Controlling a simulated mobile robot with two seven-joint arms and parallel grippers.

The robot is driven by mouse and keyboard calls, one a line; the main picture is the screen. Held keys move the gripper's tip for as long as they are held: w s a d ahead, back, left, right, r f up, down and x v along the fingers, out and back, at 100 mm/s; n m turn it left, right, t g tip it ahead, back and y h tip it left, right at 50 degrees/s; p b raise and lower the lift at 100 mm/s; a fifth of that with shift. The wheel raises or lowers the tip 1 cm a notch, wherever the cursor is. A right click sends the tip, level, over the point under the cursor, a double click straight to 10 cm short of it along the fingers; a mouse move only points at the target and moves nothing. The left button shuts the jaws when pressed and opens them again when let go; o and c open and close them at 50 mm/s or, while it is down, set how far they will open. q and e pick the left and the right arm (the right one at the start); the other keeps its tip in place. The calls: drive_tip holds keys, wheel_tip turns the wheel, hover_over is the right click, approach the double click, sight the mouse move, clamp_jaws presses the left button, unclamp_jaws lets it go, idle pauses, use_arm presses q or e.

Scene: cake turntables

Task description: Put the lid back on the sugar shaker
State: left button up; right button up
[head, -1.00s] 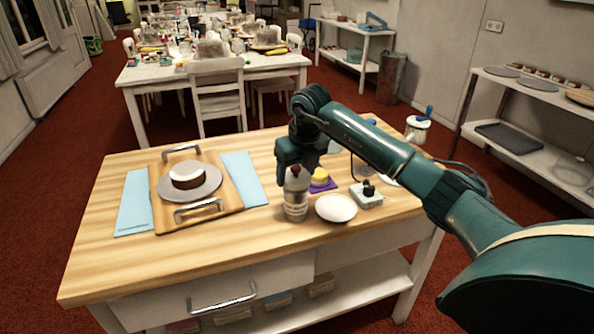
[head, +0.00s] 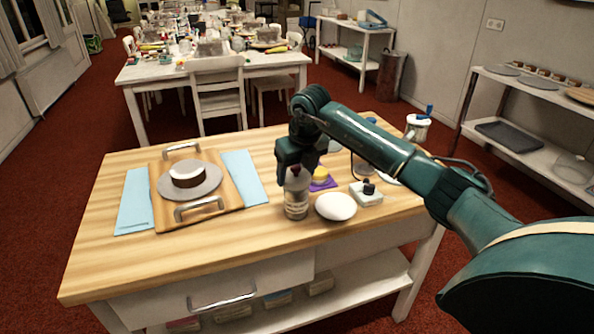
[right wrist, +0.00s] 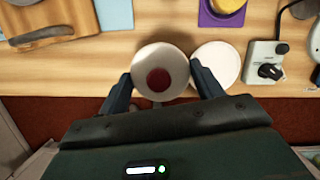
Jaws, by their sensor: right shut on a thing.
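The sugar shaker (head: 296,207), a clear round jar with a pale label, stands upright near the front edge of the wooden worktop. My right gripper (head: 296,178) is directly above it, pointing down. In the right wrist view, my right gripper (right wrist: 160,76) is shut on the lid (right wrist: 160,54), a round whitish piece with a dark red centre. The lid is at the shaker's mouth. I cannot tell whether it is fully seated. The lid hides most of the shaker in the wrist view. My left gripper is not in view.
A white plate (head: 336,206) lies close to the right of the shaker. A grey box with a black knob (head: 366,195) and a yellow item on a purple mat (head: 320,176) are nearby. A board with a cake (head: 188,175) is at left. The worktop's front left is clear.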

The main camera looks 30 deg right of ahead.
drive_tip(key=shift+f, duration=0.7)
idle(1.5)
drive_tip(key=o, duration=1)
drive_tip(key=shift+o, duration=1)
drive_tip(key=shift+r, duration=0.15)
drive_tip(key=shift+r+p, duration=2.4)
drive_tip(key=shift+r, duration=0.85)
drive_tip(key=shift+r, duration=0.1)
drive_tip(key=shift+c, duration=0.4)
clamp_jaws()
